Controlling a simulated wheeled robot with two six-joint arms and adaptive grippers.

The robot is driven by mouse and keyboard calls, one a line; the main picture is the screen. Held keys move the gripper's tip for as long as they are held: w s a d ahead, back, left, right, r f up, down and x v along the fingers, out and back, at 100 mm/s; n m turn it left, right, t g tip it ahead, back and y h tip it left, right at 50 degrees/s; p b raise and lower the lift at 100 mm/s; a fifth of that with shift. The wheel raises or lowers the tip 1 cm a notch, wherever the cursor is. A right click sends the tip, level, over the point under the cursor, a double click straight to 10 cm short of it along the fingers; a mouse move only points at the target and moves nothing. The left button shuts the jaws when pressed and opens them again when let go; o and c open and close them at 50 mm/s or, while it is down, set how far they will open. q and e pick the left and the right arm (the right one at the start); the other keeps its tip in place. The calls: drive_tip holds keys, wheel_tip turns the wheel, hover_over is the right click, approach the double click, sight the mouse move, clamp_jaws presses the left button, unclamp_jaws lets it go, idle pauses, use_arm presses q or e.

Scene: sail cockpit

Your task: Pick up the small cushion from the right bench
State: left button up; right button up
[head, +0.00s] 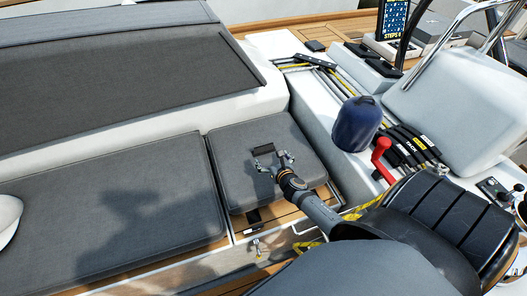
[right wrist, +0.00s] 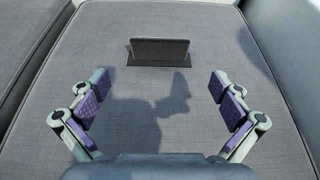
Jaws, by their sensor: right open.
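The small cushion is a grey, nearly square pad (head: 230,160) on the bench, beside a longer grey cushion; it fills most of the right wrist view (right wrist: 245,75). A short dark upright tab or handle (head: 264,149) stands on it, and also shows in the right wrist view (right wrist: 158,50) beyond the fingers. My right gripper (head: 274,161) is over the small cushion, open and empty. Its two fingers (right wrist: 158,105) are spread wide, with the tab ahead between their lines. I cannot tell the exact height above the fabric. My left gripper is not in view.
A long grey seat cushion (head: 115,195) lies to the left. A white cockpit wall with ropes (head: 345,100), a dark blue rounded bag or cover (head: 357,123) and a red handle (head: 381,158) stand to the right. Bare wood edges the bench front.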

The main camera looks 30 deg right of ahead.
sight(264, 148)
drive_tip(key=x, duration=0.4)
drive_tip(key=shift+w+d+f, duration=0.1)
drive_tip(key=shift+w+f, duration=0.05)
drive_tip(key=shift+f, duration=0.05)
drive_tip(key=shift+w, duration=0.2)
drive_tip(key=x, duration=0.1)
drive_tip(key=b+x, duration=0.1)
drive_tip(key=x, duration=0.3)
drive_tip(key=shift+w+r+b, duration=0.1)
drive_tip(key=shift+r+b, duration=0.15)
drive_tip(key=shift+b, duration=0.15)
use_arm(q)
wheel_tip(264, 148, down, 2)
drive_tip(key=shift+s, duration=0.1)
use_arm(e)
drive_tip(key=shift+r, duration=0.15)
drive_tip(key=shift+c, duration=0.3)
drive_tip(key=shift+c, duration=1.2)
drive_tip(key=c, duration=1.2)
drive_tip(key=shift+c, duration=0.9)
use_arm(q)
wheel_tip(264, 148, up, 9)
drive_tip(key=p, duration=0.8)
drive_tip(key=shift+p, duration=0.4)
use_arm(e)
wheel_tip(264, 148, up, 10)
drive_tip(key=shift+r, duration=0.1)
